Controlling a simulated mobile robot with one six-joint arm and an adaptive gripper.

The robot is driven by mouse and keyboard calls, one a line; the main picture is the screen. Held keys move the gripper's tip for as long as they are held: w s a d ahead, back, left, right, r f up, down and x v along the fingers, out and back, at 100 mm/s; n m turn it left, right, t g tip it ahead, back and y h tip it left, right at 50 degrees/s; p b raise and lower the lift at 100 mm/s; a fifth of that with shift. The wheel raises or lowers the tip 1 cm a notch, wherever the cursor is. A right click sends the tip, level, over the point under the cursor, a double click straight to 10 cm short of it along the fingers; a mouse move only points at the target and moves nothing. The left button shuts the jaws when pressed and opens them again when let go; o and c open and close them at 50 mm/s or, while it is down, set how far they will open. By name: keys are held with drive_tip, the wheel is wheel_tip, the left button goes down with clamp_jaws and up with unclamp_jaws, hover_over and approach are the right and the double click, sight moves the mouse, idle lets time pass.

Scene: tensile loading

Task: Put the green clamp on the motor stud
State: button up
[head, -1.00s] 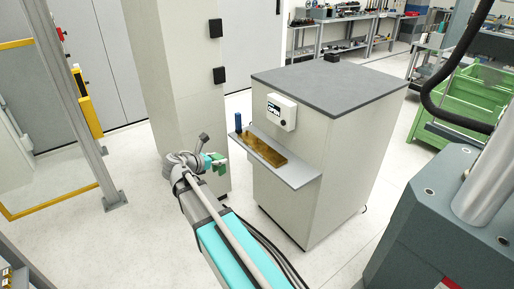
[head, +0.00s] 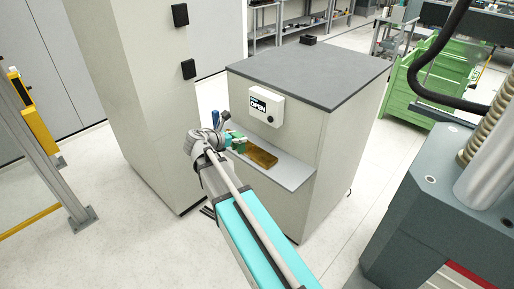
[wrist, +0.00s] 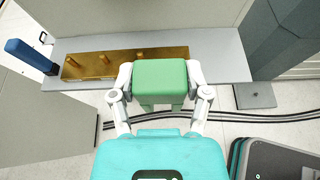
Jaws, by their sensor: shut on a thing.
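The green clamp (wrist: 160,78) is a block held between the two fingers of my gripper (wrist: 160,84) in the wrist view. My gripper (head: 228,139) also shows in the head view, near the left part of the grey shelf (head: 290,171). A brass plate (wrist: 122,62) lies on the shelf, with a few short upright brass pegs on its left and middle part. I cannot tell which peg is the motor stud. The clamp covers part of the plate's right end in the wrist view; I cannot judge its height above the shelf.
A blue upright part (wrist: 30,55) stands at the shelf's left end. The shelf juts from a beige cabinet (head: 340,130) with a small display box (head: 266,106) reading OPEN. A tall beige column (head: 140,100) is at left, a dark machine (head: 440,210) at right.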

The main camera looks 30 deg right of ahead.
drive_tip(key=shift+w+a, duration=0.2)
drive_tip(key=shift+s+d, duration=0.1)
drive_tip(key=s+d+r+p, duration=0.2)
drive_tip(key=s+d, duration=0.3)
drive_tip(key=d, duration=0.3)
drive_tip(key=shift+s+r, duration=0.2)
drive_tip(key=shift+s, duration=0.1)
drive_tip(key=shift+w+d+f, duration=0.1)
drive_tip(key=shift+w, duration=0.05)
idle(0.4)
drive_tip(key=w+d+f+b, duration=0.2)
drive_tip(key=w+f+b, duration=0.6)
drive_tip(key=w, duration=0.4)
drive_tip(key=shift+w+d+f+b, duration=0.15)
drive_tip(key=shift+w+f+b, duration=0.25)
drive_tip(key=shift+f, duration=0.05)
